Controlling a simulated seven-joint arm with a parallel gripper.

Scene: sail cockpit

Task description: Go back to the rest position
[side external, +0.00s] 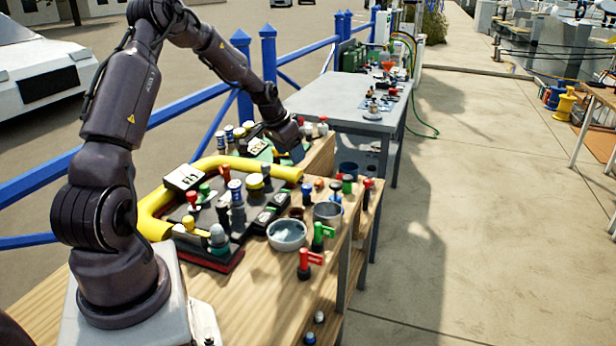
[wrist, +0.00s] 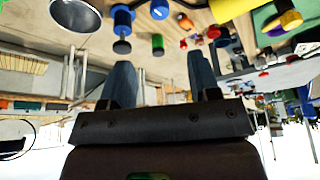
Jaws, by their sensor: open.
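My gripper (side external: 297,152) hangs from my dark arm at the far end of the wooden bench (side external: 262,295), near the end of the yellow tube. In the wrist view its two blue-grey fingers (wrist: 162,85) stand well apart with nothing between them. That view looks upside down, with the bench things along its top edge. I cannot tell from the side view whether the fingertips touch anything.
A yellow tube (side external: 152,212) curves around a panel of knobs and switches. Two round bowls, a near one (side external: 287,235) and a farther one (side external: 328,212), stand near red and green handles (side external: 318,237). A grey table (side external: 330,108) stands behind. A blue railing (side external: 190,105) runs left.

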